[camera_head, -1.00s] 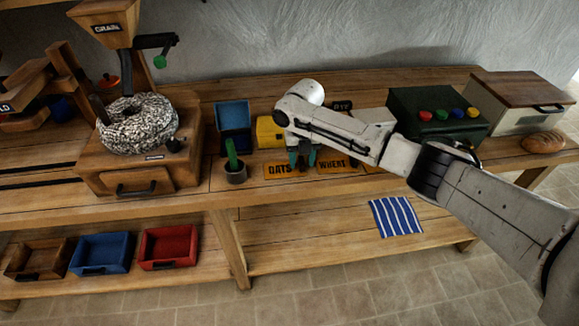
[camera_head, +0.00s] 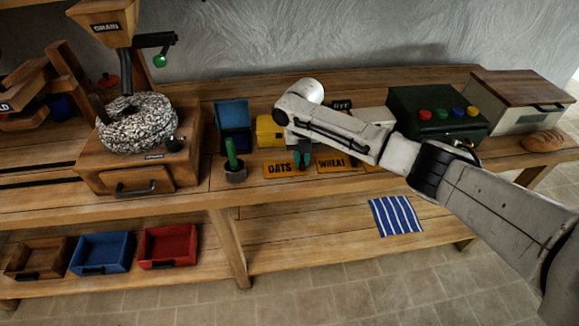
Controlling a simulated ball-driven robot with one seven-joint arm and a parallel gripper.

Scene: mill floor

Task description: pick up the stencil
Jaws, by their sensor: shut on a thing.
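Orange stencil plates lie in a row on the bench top, with dark lettering. The OATS stencil (camera_head: 279,170) is on the left and the WHEAT stencil (camera_head: 331,164) is to its right. A dark RYE label (camera_head: 342,104) shows behind my arm. My gripper (camera_head: 303,163) points down at the right end of the OATS stencil, its teal fingers close together. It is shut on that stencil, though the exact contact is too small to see. The plate still appears at bench level. My arm hides part of the area behind and to the right.
A pot with a green-handled brush (camera_head: 234,170) stands left of the stencils. Behind are a blue box (camera_head: 232,114) and a yellow box (camera_head: 268,131). The grain mill (camera_head: 135,165) is at left, a green box with coloured knobs (camera_head: 437,120) at right. A striped cloth (camera_head: 395,216) lies on the lower shelf.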

